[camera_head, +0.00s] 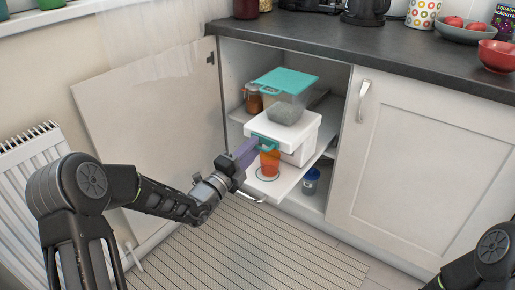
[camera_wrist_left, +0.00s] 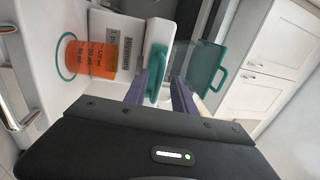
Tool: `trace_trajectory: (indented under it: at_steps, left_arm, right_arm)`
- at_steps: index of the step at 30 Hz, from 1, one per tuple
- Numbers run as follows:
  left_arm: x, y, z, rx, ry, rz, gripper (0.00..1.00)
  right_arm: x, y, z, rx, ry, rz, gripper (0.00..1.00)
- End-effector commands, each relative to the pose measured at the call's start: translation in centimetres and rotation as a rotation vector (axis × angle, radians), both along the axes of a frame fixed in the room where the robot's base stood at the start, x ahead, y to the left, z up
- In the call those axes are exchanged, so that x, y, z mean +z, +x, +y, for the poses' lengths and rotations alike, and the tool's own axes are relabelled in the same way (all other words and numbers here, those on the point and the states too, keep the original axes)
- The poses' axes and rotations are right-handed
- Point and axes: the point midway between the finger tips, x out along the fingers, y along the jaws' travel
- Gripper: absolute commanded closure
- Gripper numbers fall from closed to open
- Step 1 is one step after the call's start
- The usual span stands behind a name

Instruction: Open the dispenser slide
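The dispenser is a white box (camera_head: 287,131) on a pull-out shelf in the open cupboard, with a clear, teal-lidded container (camera_head: 287,108) on top. Its teal slide handle (camera_head: 265,141) sticks out at the front; it also shows in the left wrist view (camera_wrist_left: 157,75). An orange measuring cup (camera_head: 269,163) stands below the handle on a teal ring. My left gripper (camera_head: 250,147) has purple fingers at the handle. In the left wrist view the fingers are apart, with the handle between them; I cannot tell whether they touch it. My right gripper is out of view.
The cupboard door (camera_head: 150,115) stands open at the left, beside a radiator (camera_head: 30,165). The pull-out shelf (camera_head: 288,184) has a metal bar handle. A brown jar (camera_head: 254,100) stands inside at the left, and a blue tub (camera_head: 311,181) stands lower. The right cupboard door (camera_head: 425,160) is shut.

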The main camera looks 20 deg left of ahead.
Motion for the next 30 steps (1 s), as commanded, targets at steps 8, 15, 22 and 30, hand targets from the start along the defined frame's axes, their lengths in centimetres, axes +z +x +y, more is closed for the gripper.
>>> trace_trajectory:
  at_steps: [8, 15, 22, 30]
  left_arm:
    - [0.2, 1.7, -0.7, 0.000, 0.000, 0.001, 0.68]
    - [0.3, 1.7, -0.7, 0.000, 0.000, 0.001, 0.72]
    - [0.3, 1.6, -0.7, 0.000, 0.000, 0.001, 0.91]
    - [0.4, 1.7, -0.7, 0.000, 0.000, -0.001, 1.00]
  right_arm:
    - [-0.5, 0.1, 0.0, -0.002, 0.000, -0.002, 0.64]
    - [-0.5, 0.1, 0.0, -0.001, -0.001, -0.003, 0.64]
    - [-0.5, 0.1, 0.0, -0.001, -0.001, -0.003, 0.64]
    - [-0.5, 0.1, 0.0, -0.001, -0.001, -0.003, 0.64]
